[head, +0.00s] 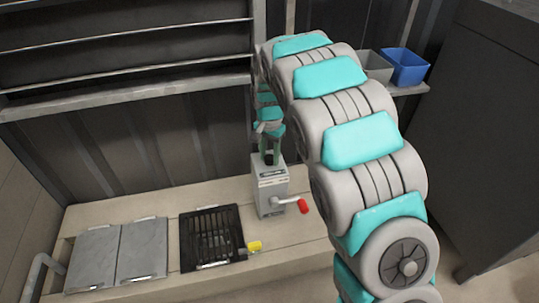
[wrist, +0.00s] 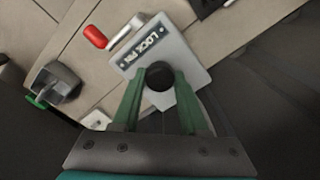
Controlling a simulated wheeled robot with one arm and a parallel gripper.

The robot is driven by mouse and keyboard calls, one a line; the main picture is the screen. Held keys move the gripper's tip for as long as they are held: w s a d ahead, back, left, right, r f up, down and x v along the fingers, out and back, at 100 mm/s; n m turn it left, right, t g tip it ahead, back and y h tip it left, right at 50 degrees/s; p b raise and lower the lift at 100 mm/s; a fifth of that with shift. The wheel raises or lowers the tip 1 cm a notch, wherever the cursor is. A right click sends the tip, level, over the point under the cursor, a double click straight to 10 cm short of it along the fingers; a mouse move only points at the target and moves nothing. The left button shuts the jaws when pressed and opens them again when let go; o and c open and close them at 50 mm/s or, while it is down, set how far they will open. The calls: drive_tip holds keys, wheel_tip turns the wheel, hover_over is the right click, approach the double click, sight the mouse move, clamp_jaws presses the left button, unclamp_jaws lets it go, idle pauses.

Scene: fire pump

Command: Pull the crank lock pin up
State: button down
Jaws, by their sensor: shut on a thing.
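The pump box (head: 271,188) is a grey upright housing on the bench, with a crank ending in a red handle (head: 304,206) on its right side. In the wrist view its top (wrist: 183,52) carries a "LOCK PIN" label (wrist: 145,42). The lock pin (wrist: 160,77) has a round black knob on top of the box. My gripper (wrist: 160,90) comes down from above, its green fingers shut on either side of the knob. In the head view my gripper (head: 269,158) is just over the box top. The pin's shaft is hidden, so I cannot tell its height.
Left of the box are a black grate (head: 211,237), a yellow part (head: 254,246) and grey cover plates (head: 143,248). A blue bin (head: 405,66) and a grey bin (head: 374,66) stand on a shelf at the back right. Metal shelves (head: 130,70) line the wall behind.

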sight(270, 157)
drive_tip(key=shift+r+p, duration=0.5)
drive_tip(key=shift+r, duration=1.15)
drive_tip(key=shift+c, duration=2.1)
unclamp_jaws()
drive_tip(key=shift+f, duration=0.1)
wheel_tip(270, 157, up, 8)
drive_tip(key=shift+f, duration=0.15)
